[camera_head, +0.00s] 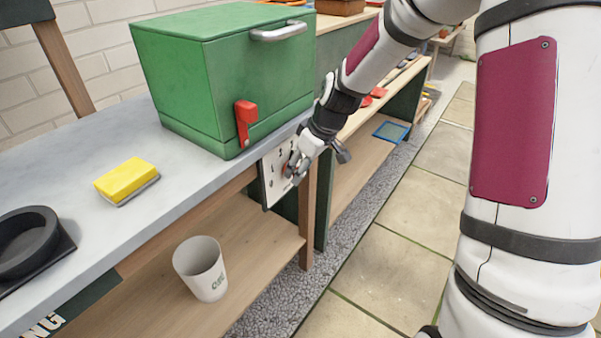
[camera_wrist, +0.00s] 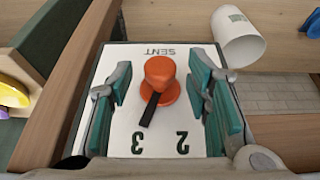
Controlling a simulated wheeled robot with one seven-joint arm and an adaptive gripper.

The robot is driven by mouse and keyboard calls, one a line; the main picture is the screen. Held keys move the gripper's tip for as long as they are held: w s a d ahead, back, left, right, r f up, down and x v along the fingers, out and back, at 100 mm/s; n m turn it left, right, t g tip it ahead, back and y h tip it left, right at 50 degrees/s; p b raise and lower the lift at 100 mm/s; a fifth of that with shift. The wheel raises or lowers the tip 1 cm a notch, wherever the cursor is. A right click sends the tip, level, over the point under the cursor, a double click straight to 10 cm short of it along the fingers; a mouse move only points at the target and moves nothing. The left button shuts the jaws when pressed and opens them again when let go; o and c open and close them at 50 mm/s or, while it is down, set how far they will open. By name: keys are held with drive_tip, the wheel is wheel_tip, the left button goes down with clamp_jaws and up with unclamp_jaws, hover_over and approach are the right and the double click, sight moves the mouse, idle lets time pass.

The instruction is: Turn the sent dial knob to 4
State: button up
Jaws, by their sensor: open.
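The sent dial is a white plate (camera_wrist: 122,120) marked SENT, seen upside down in the wrist view, with the figures 2 and 3 legible. Its orange-red knob (camera_wrist: 160,72) has a black pointer that points toward the 3. No 4 is legible in the wrist view. My gripper (camera_wrist: 155,98) is open, its teal fingers on either side of the knob with gaps. In the head view the plate (camera_head: 268,192) hangs on the bench front below the green box, and my gripper (camera_head: 294,163) is at it, hiding most of the knob.
A green box (camera_head: 200,80) with a red lever (camera_head: 246,118) stands on the grey bench top above the dial. A yellow sponge (camera_head: 126,179) and a black ring-shaped holder (camera_head: 25,245) lie to the left. A white cup (camera_head: 200,270) stands on the lower shelf.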

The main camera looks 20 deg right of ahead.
drive_tip(key=shift+w+a+f, duration=0.1)
drive_tip(key=shift+w+f, duration=0.1)
drive_tip(key=shift+f, duration=0.2)
clamp_jaws()
drive_tip(key=shift+w+d+f+m+g+y+p, duration=0.15)
drive_tip(key=shift+m+g+y+p, duration=0.1)
drive_tip(key=shift+g+y+p, duration=0.6)
drive_tip(key=shift+w+d+r+m+g+y+p, duration=0.15)
drive_tip(key=shift+m+g+y+p, duration=0.25)
drive_tip(key=shift+y+p, duration=0.75)
drive_tip(key=shift+d+f+m+g+y+p, duration=0.15)
drive_tip(key=shift+g+y+p, duration=0.65)
drive_tip(key=shift+y, duration=0.3)
